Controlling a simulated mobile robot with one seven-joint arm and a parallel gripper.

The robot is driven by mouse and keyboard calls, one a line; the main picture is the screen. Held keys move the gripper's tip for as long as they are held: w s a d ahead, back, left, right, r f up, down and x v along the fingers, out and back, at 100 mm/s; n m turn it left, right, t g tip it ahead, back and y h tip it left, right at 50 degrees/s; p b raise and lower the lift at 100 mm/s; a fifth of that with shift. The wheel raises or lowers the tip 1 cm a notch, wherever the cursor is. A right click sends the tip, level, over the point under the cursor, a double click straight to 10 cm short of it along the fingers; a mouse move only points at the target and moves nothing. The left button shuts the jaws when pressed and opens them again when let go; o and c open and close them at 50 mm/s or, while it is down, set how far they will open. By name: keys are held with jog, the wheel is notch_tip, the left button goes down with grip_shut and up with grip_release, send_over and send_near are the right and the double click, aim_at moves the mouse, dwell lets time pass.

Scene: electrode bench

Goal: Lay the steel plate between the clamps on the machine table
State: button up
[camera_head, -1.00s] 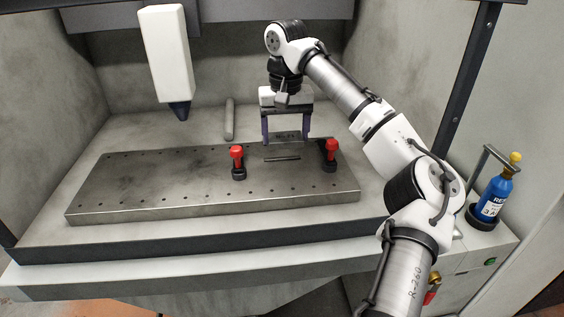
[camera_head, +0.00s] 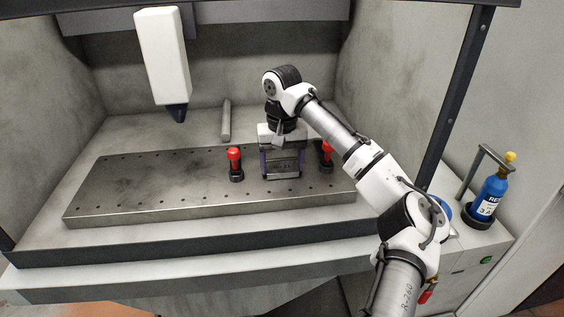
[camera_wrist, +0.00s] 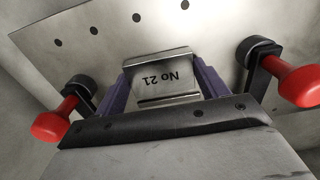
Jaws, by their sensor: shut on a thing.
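The steel plate (camera_wrist: 160,84), marked "No 21", is held between the purple fingers of my gripper (camera_wrist: 160,88) in the wrist view. In the head view my gripper (camera_head: 283,170) is shut on the plate (camera_head: 282,169) between the two red-handled clamps, low over the machine table (camera_head: 120,190). I cannot tell whether the plate touches the table. The left clamp (camera_head: 235,160) stands clear to the left. The right clamp (camera_head: 327,152) is partly hidden by my arm. Both clamps show at the sides in the wrist view.
A white machine head with a dark tip (camera_head: 172,70) hangs over the left of the table. A grey rod (camera_head: 226,120) leans at the back. A blue bottle (camera_head: 489,195) stands in a holder at the right. The table's left half is clear.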

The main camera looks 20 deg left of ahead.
jog(key=o, duration=1.4)
jog(key=shift+f, duration=0.1)
